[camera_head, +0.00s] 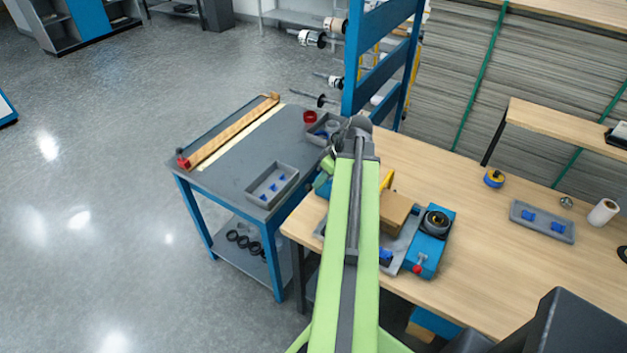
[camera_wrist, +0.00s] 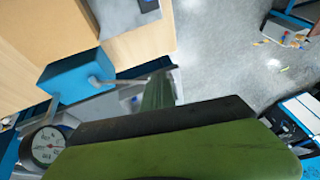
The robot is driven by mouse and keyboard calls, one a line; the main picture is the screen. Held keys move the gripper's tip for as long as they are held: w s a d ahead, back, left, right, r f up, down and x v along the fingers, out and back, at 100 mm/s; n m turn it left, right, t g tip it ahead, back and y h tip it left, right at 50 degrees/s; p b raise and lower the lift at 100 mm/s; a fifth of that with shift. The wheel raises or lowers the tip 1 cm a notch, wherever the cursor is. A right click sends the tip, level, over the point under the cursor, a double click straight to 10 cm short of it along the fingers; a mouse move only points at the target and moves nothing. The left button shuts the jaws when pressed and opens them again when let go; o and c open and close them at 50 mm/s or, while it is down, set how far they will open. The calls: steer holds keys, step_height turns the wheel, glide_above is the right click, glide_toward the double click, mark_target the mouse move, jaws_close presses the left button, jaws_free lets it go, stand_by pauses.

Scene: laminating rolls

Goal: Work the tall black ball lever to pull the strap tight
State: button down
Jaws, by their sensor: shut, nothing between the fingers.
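I cannot make out a tall black ball lever or a strap in either view. In the wrist view a blue block (camera_wrist: 75,75) has a metal rod (camera_wrist: 122,80) running from it toward my gripper (camera_wrist: 158,92); the rod's far end is hidden at the finger. In the head view a blue device (camera_head: 433,225) with a black round part stands on the wooden bench, with a short red-knobbed lever (camera_head: 417,264) at its front. My gripper (camera_head: 325,172) shows only partly, left of my arm's end near the bench's left edge. It is shut and empty.
A cardboard box (camera_head: 396,212) sits on the wooden bench (camera_head: 480,255) beside my arm. A grey tray (camera_head: 543,222) and white roll (camera_head: 603,211) lie right. A blue-legged cart (camera_head: 230,165) stands left. The wrist view shows a dial gauge (camera_wrist: 46,146). My arm covers part of the bench.

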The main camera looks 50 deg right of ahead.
steer(key=r+p, duration=0.1)
steer(key=s+r, duration=0.1)
steer(key=r, duration=0.1)
steer(key=r+p, duration=0.1)
steer(key=shift+s+a+r+p, duration=0.2)
steer(key=shift+s+a+p, duration=0.1)
steer(key=shift+s, duration=0.1)
steer(key=w+a+f+n+g+y+b, duration=0.1)
steer(key=w+a+f+n, duration=0.15)
steer(key=w+a, duration=0.65)
steer(key=w+a+f+n+g+b, duration=0.1)
steer(key=w+a+n+b, duration=0.15)
steer(key=w+a, duration=0.7)
steer(key=s+a+f+m+g+h, duration=0.1)
steer(key=a+f+m, duration=0.1)
steer(key=a, duration=0.9)
steer(key=s+a+f+m+g+h+b, duration=0.1)
steer(key=a+m, duration=0.3)
steer(key=a, duration=0.8)
steer(key=shift+s+f+h, duration=0.15)
steer(key=shift+f+h, duration=0.2)
steer(key=shift+h, duration=0.45)
